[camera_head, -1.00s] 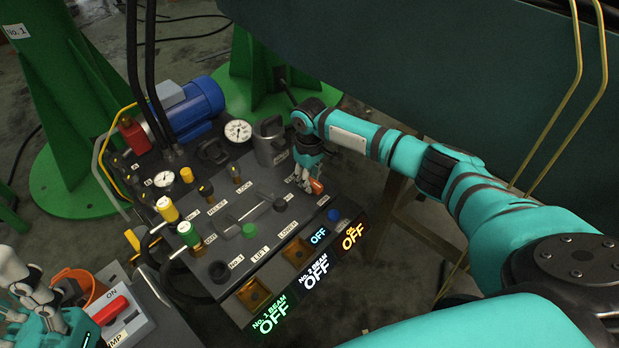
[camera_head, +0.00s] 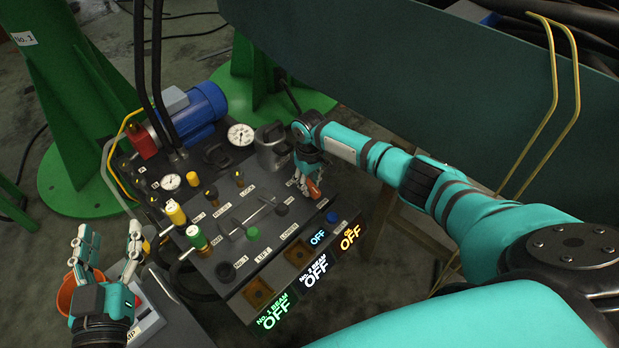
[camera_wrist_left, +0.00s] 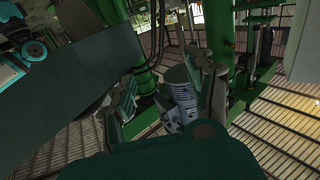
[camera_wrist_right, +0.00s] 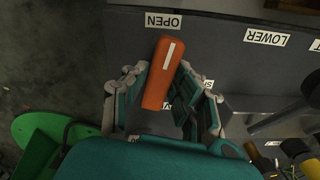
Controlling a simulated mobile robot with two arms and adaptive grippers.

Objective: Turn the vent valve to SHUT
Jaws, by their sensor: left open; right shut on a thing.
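The vent valve's orange handle (camera_head: 314,188) sits at the right end of the control panel (camera_head: 262,218). In the right wrist view the handle (camera_wrist_right: 161,75), with a white stripe, points toward the OPEN label (camera_wrist_right: 163,20). A partly covered label starting with SH (camera_wrist_right: 208,84) lies to the handle's right. My right gripper (camera_head: 308,190) is shut on the handle; its fingers lie on both sides of it in the wrist view (camera_wrist_right: 163,88). My left gripper (camera_head: 108,238) is open and empty, left of the panel. The valve's base is hidden.
An orange bucket (camera_head: 66,296) and a grey pump box (camera_head: 150,318) are near my left gripper. Black hoses (camera_head: 148,75) rise behind. Lit displays (camera_head: 314,272) read OFF.

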